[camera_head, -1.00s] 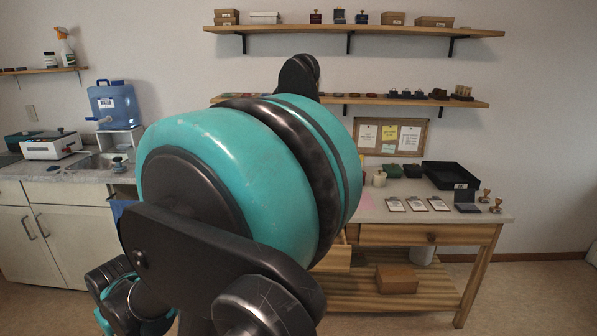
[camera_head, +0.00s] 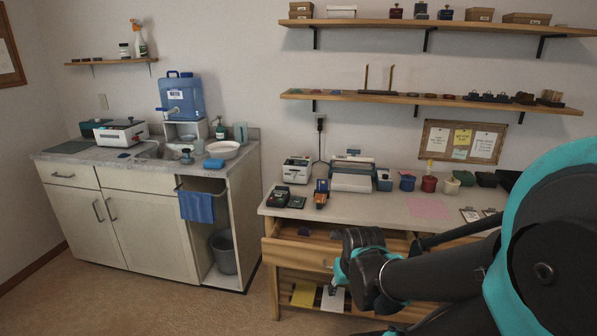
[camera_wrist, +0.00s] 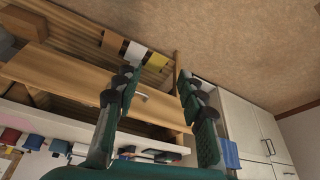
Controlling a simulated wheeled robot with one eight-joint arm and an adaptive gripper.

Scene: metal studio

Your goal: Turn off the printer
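A small white boxy device (camera_head: 297,169), which looks like the printer, stands at the left end of the wooden desk (camera_head: 345,203) in the head view. A dark cord runs near it up to a wall outlet (camera_head: 320,123). Its buttons or switch are too small to make out. My gripper (camera_wrist: 156,78) is open and empty in the wrist view, its two fingers well apart. It points down in front of the desk, apart from the device. In the head view my arm covers the desk's right part.
A larger grey-white machine (camera_head: 352,173) stands right of the device. Dark handheld units (camera_head: 277,197) sit in front of it. An open drawer (camera_head: 296,250) juts from the desk. A sink cabinet (camera_head: 140,210) stands left, with clear floor (camera_head: 130,300) before it.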

